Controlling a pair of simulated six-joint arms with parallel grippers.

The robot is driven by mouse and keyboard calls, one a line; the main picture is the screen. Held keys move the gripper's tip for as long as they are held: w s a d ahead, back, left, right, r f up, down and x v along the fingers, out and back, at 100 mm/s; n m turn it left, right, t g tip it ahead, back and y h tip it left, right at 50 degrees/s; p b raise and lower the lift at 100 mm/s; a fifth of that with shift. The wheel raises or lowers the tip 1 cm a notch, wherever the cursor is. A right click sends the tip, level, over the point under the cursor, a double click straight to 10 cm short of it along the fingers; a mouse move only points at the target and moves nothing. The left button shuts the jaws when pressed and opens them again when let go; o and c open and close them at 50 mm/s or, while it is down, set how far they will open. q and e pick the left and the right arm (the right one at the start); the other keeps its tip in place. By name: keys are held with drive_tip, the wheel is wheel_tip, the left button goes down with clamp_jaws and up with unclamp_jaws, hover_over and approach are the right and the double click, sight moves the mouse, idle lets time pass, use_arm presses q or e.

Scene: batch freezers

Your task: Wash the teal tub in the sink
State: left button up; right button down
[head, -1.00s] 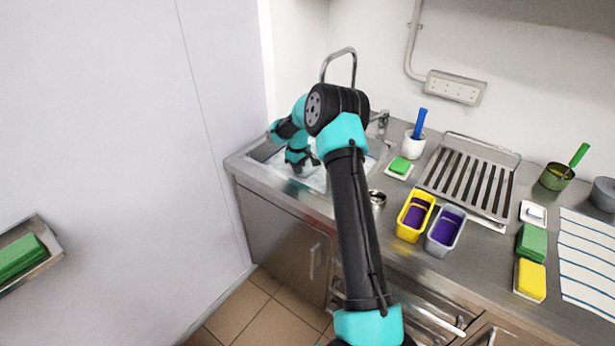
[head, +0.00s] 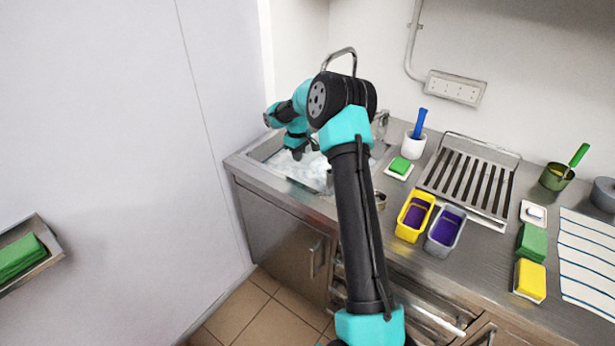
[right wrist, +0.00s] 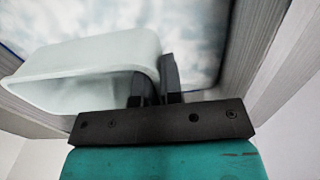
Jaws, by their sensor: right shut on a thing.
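The sink (head: 262,150) at the counter's left end holds foamy water (head: 305,172). My right gripper (head: 298,153) points down over the sink in the head view. In the right wrist view, my right gripper (right wrist: 157,85) is shut on the wall of a pale, whitish-teal tub (right wrist: 80,72). The tub hangs to the left of the fingers, with foamy water (right wrist: 190,30) behind it. I cannot tell whether it touches the water. The tub cannot be made out in the head view. My left gripper is not in view.
Yellow (head: 415,216) and grey (head: 446,231) tubs with purple insides stand right of the sink, near the slotted rack (head: 467,182). A white cup with a blue tool (head: 415,143) and a green sponge (head: 400,165) are behind. My forearm hides the sink's right part.

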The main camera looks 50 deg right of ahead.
drive_tip(key=shift+r, duration=2.95)
drive_tip(key=shift+r, duration=1.5)
